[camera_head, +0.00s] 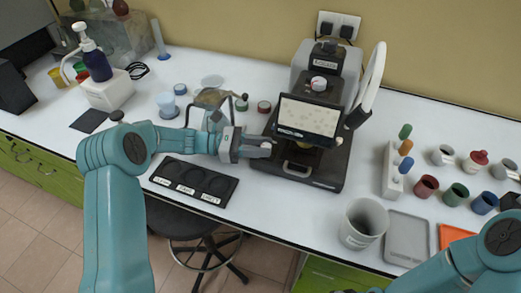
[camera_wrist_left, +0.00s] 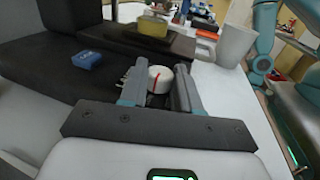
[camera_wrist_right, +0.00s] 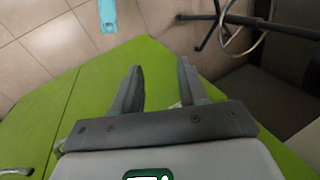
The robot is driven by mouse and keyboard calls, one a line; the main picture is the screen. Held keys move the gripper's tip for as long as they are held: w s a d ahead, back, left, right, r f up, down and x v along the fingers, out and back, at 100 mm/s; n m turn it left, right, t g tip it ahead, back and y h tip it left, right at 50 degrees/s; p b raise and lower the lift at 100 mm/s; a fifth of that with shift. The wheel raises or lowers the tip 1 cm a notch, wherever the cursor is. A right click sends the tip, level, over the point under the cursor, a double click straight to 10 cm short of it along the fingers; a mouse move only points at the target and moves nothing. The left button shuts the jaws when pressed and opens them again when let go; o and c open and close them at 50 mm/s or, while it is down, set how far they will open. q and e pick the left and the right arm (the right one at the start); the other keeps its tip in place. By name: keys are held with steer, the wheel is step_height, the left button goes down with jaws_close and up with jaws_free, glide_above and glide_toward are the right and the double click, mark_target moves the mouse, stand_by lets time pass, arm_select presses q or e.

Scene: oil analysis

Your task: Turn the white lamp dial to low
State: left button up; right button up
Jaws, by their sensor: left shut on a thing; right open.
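The white lamp dial (camera_wrist_left: 160,77) with a red mark sits low on the side of the dark microscope base (camera_head: 325,165). My left gripper (camera_head: 266,147) is at the left side of that base. In the left wrist view my left gripper (camera_wrist_left: 158,88) is shut with its fingers on either side of the dial. In the head view the fingers largely hide this dial. Another white knob (camera_head: 318,83) with a red mark is on the microscope's upper part. My right gripper (camera_wrist_right: 158,90) is open and empty, in front of the green cabinet (camera_wrist_right: 90,85).
A screen (camera_head: 307,117) is on the front of the microscope. A black labelled tray (camera_head: 194,183) lies in front of my left arm. A grey beaker (camera_head: 363,223), a grey tray (camera_head: 407,238) and several coloured cups stand to the right. A blue block (camera_wrist_left: 88,58) is near the dial.

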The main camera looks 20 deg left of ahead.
arm_select(q)
steer(key=shift+w+r+m+g, duration=0.1)
steer(key=shift+m+g, duration=0.2)
steer(key=shift+g, duration=0.2)
steer(key=o, duration=1.1)
steer(key=shift+c, duration=0.2)
